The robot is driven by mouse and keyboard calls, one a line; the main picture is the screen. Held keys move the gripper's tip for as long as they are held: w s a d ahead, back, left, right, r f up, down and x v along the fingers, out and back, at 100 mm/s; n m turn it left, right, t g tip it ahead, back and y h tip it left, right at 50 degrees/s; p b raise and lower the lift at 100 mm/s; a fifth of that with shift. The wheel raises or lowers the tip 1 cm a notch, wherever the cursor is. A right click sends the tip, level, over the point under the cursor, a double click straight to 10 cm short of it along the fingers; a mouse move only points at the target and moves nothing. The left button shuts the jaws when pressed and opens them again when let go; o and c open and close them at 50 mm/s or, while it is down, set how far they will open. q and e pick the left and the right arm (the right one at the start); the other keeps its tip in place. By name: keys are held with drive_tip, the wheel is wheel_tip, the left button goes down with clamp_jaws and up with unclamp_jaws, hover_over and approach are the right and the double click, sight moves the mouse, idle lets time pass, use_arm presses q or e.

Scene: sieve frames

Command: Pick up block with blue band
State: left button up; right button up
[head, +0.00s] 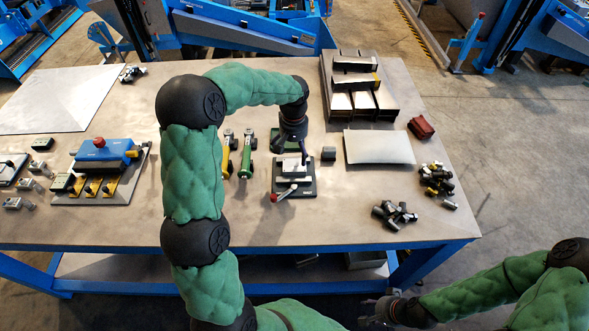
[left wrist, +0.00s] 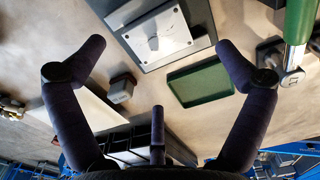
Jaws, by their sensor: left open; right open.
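No blue band is clearly visible on any block. A small dark grey block (head: 328,153) stands on the table right of my left gripper (head: 293,145). In the left wrist view the block (left wrist: 121,88) lies between the fingers, nearer the left one, with a paler top. My left gripper (left wrist: 158,72) is open and empty above the table. Below it in the head view is a black fixture (head: 304,187) with a pale metal plate and a red-tipped lever. My right gripper (head: 380,310) is open in front of the table, low and partly cut off by its arm.
A shallow green tray (left wrist: 200,83) lies near the block. A white sheet (head: 379,147), compartment rack (head: 385,100) and red block (head: 421,127) are to the right. Dark metal parts (head: 394,214) lie near the front. Green-handled (head: 246,160) and yellow-handled (head: 226,160) tools lie left of the fixture.

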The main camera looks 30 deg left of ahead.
sight(294, 165)
use_arm(q)
drive_tip(key=shift+w+f+b, duration=0.1)
drive_tip(key=shift+f+b, duration=0.35)
drive_tip(key=shift+f, duration=3.25)
drive_tip(key=shift+r, duration=0.1)
drive_tip(key=c, duration=1.8)
